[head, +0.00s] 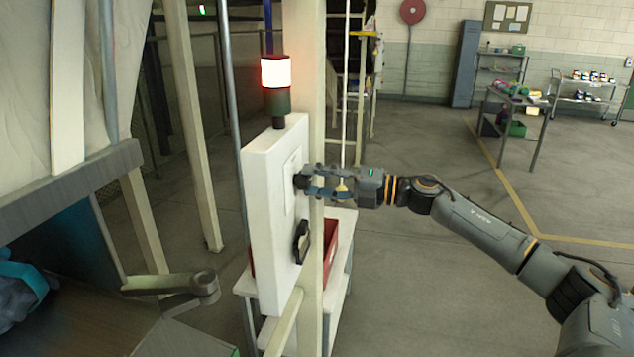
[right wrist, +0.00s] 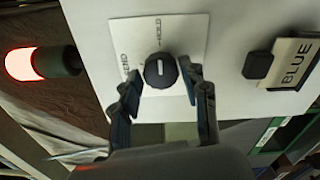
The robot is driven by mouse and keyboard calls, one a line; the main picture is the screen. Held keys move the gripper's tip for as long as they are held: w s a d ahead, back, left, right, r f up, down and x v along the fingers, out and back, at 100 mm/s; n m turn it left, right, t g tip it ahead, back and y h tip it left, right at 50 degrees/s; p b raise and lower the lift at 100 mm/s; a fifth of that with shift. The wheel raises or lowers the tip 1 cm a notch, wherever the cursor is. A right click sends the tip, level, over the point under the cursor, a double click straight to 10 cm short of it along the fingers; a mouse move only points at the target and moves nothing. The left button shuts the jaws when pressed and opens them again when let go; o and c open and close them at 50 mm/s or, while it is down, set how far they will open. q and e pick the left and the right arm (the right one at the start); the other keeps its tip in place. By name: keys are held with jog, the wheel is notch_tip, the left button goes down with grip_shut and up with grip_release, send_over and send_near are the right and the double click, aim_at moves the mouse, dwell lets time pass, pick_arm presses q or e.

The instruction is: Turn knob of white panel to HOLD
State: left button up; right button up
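The white panel (head: 268,215) stands upright at the centre of the head view, with a lit red beacon lamp (head: 277,75) on top. In the right wrist view, its black round knob (right wrist: 161,71) sits on a white label plate (right wrist: 187,42). The word HOLD shows above the knob and another word, hard to read, at its left. A short white mark on the knob points roughly up toward HOLD. My right gripper (head: 310,182) is at the knob, its fingers (right wrist: 158,92) spread to either side; firm contact is not clear. My left gripper is not in view.
A black block with a BLUE tag (right wrist: 293,62) is on the panel beside the label plate; it shows below the knob in the head view. A red bin (head: 331,245) is behind the panel on a white stand. A cream post (head: 313,100) stands close beside the panel.

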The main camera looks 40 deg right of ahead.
jog(key=shift+o, duration=0.8)
jog(key=shift+f, duration=0.1)
jog(key=shift+v, duration=0.9)
jog(key=v, duration=1)
jog(key=shift+s+d, duration=0.1)
